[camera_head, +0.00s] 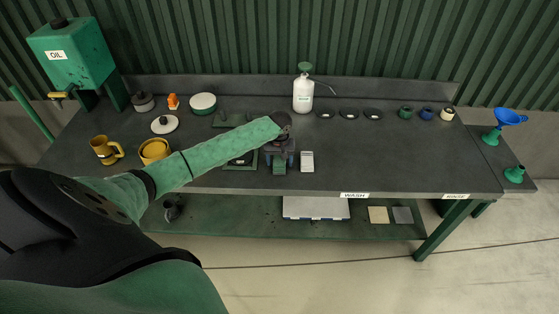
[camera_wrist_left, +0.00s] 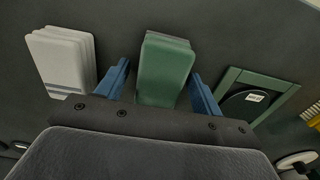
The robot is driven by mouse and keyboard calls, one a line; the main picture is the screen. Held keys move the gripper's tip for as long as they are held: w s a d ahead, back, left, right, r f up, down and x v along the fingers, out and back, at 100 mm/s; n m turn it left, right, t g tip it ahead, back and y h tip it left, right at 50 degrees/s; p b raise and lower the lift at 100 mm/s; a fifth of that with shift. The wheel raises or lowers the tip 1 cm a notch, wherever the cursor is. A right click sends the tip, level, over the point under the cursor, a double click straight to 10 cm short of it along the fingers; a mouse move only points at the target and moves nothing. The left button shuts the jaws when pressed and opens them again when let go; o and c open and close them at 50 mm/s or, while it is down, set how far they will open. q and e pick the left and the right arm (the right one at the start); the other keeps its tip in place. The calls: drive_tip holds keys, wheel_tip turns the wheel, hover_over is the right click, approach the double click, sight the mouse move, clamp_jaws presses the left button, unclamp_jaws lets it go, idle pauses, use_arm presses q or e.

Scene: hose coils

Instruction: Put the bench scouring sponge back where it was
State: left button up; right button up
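A green block (camera_wrist_left: 165,70), which looks like the scouring sponge, lies on the dark bench top in the left wrist view. My left gripper (camera_wrist_left: 161,72) is open, with one blue finger on either side of the block. A narrow gap shows on the left side; on the right I cannot tell whether the finger touches it. In the head view my left gripper (camera_head: 280,158) is low over the bench near its front edge and mostly hides the block. My right gripper is not in view.
A pale grey block (camera_head: 307,161) lies just right of the gripper. A green frame with a black disc (camera_wrist_left: 245,103) lies on the other side. A white pump bottle (camera_head: 303,95) and small dark dishes (camera_head: 349,114) stand behind. Bench top (camera_head: 420,155) is clear on the right.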

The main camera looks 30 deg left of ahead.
sight(280, 159)
use_arm(q)
drive_tip(key=shift+r, duration=0.1)
drive_tip(key=shift+r, duration=0.25)
wheel_tip(280, 159, up, 4)
drive_tip(key=shift+f+b, duration=0.1)
drive_tip(key=shift+b, duration=0.9)
wheel_tip(280, 159, up, 8)
drive_tip(key=b, duration=0.1)
drive_tip(key=shift+b, duration=0.4)
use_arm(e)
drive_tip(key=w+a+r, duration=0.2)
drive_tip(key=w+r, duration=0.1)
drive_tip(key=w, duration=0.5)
use_arm(q)
drive_tip(key=shift+f, duration=0.1)
